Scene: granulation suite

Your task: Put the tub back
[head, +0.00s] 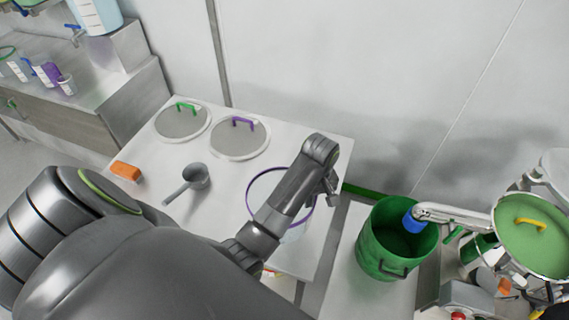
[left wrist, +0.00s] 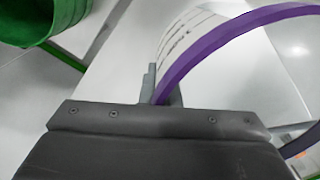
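The tub (head: 252,190) is pale with a purple rim and stands at the right front of the white table, partly hidden behind my left arm. In the left wrist view its purple rim (left wrist: 215,38) and pale wall with printed marks (left wrist: 182,40) show close up. My left gripper (head: 330,195) is at the right side of that rim. In the left wrist view the fingers (left wrist: 162,90) stand close on both sides of the rim and appear shut on it. My right gripper is not in view.
The white table (head: 225,180) also holds a grey scoop (head: 196,176), an orange block (head: 126,171), a green-handled lid (head: 182,122) and a purple-handled lid (head: 240,139). A green bucket (head: 375,250) stands right of the table, under a blue-tipped metal spout (head: 450,215).

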